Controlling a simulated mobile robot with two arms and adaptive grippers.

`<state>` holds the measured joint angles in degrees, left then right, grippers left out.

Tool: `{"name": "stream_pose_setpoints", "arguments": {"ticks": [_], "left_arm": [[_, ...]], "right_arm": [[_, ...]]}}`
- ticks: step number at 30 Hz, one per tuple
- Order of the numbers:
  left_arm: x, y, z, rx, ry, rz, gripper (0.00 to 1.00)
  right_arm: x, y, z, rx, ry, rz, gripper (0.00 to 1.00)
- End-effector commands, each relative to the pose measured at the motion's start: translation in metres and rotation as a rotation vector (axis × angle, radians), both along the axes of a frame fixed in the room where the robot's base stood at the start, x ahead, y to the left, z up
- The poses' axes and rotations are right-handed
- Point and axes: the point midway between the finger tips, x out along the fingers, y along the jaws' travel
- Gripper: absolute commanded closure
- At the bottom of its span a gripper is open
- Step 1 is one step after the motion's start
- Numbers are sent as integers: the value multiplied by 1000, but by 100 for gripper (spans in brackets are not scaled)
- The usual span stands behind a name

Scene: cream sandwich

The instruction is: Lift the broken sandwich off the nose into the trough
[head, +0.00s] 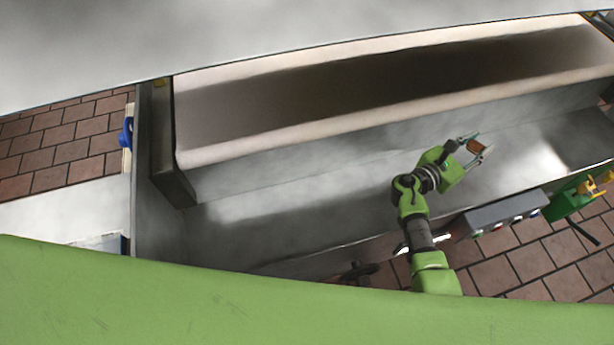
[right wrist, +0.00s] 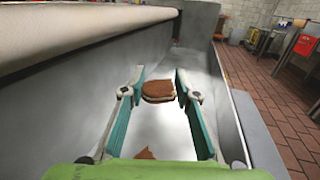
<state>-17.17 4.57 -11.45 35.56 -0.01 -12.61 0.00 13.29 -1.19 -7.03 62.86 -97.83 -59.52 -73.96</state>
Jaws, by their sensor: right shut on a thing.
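My right gripper (head: 475,148) is shut on the broken sandwich (head: 478,147), two brown wafers with a pale layer between. In the right wrist view the sandwich (right wrist: 158,91) sits between the teal fingertips of the right gripper (right wrist: 158,88). The gripper is over the grey metal trough (head: 300,205), beside the pale belt; its height above the metal is hard to judge. A second brown piece (right wrist: 145,154) shows low between the fingers, partly hidden by my green palm. The nose cannot be made out for sure. My left gripper is not in view.
The pale belt (head: 400,108) runs along the far side of the trough. A grey control box with buttons (head: 507,210) and a green thing with yellow parts (head: 577,195) are at the right. Brown tiled floor (head: 520,262) lies in front.

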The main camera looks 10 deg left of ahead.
Motion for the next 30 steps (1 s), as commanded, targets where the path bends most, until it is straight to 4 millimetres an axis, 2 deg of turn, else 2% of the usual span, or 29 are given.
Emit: {"name": "stream_pose_setpoints", "arguments": {"ticks": [1, 6, 16, 18, 19, 30], "left_arm": [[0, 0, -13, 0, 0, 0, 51], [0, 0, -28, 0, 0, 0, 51], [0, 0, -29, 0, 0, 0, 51], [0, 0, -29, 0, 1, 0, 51], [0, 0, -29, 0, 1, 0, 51], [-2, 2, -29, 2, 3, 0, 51]], "right_arm": [[0, 0, -13, 0, 0, 0, 79], [0, 0, -29, 0, 0, 1, 79], [0, 0, -31, -1, -1, 1, 79], [0, 0, -31, -1, -1, 1, 58], [0, 0, -31, -1, -1, 1, 51], [-1, 1, -31, 0, 0, 1, 51]]}}
